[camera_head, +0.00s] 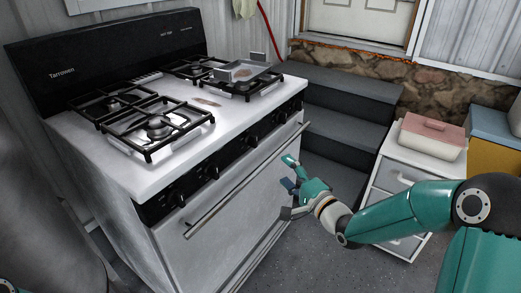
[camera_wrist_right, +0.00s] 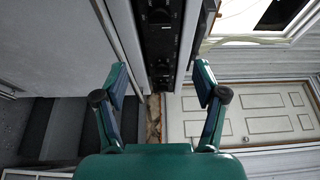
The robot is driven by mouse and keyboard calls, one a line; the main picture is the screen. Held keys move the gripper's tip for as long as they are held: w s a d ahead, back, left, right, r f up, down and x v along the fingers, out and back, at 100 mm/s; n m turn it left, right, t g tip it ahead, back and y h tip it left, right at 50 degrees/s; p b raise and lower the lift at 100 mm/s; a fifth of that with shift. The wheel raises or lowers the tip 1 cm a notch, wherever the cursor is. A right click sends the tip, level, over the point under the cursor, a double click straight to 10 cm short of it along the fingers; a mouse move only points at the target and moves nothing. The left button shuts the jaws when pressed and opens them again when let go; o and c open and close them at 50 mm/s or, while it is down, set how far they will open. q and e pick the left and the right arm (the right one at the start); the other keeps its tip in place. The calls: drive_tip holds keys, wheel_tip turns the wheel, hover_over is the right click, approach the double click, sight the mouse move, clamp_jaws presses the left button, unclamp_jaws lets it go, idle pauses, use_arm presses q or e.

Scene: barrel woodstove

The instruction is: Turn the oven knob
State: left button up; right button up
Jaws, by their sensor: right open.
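The oven (camera_head: 225,230) is a white stove with a black front panel carrying several dark knobs (camera_head: 252,141). My right gripper (camera_head: 287,173) is open and empty in front of the oven door, below the right part of the knob panel and close to the handle bar (camera_head: 205,221). In the right wrist view, the black panel with its knobs (camera_wrist_right: 161,63) runs vertically between and beyond the spread fingers of my right gripper (camera_wrist_right: 160,82). No contact with a knob is visible. My left gripper is not in view.
Grates and a metal box (camera_head: 240,72) are on the stovetop. Dark steps (camera_head: 345,120) lead up right of the oven. A white drawer cabinet (camera_head: 407,165) with a pink-lidded container (camera_head: 434,133) stands farther right. Grey floor is open in front.

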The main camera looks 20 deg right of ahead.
sight(256, 143)
drive_tip(key=x, duration=1.6)
drive_tip(key=shift+a+f+p, duration=0.1)
drive_tip(key=shift+p, duration=0.3)
